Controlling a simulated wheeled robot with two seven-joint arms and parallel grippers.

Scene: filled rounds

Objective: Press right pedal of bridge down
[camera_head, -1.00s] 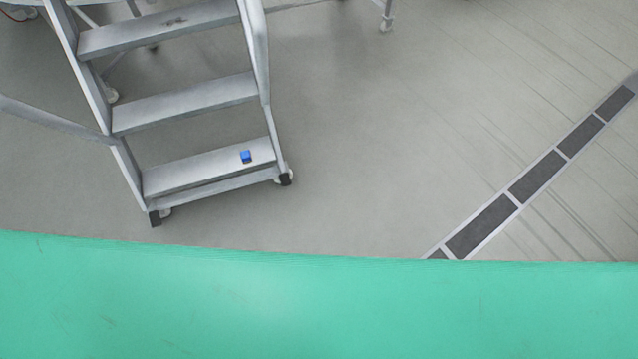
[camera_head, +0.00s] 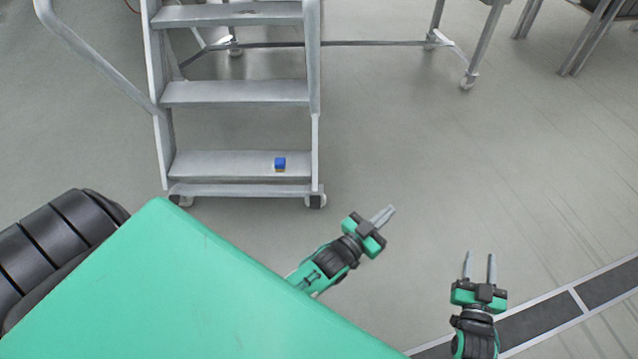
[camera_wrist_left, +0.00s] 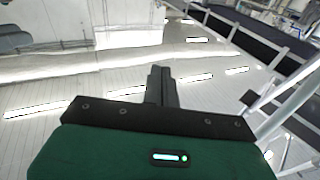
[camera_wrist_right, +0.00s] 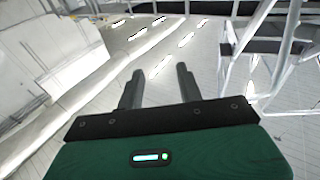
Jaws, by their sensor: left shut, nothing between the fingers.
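The bridge is a grey metal step structure at the upper left of the head view; its lowest step (camera_head: 225,163) faces me. At its lower right corner is a small dark foot part by a wheel (camera_head: 316,200); I cannot tell if this is the right pedal, or whether it is up or down. My left gripper (camera_head: 384,216) is shut and empty, right of and nearer than that corner, apart from the bridge; its closed fingers show in the left wrist view (camera_wrist_left: 161,85). My right gripper (camera_head: 479,262) is open and empty, further right; its parted fingers show in the right wrist view (camera_wrist_right: 160,85).
A handrail (camera_head: 90,55) runs along the bridge's left side. A wheeled metal frame leg (camera_head: 480,45) stands at the back. My green body fills the lower left. Floor between grippers and bridge is clear.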

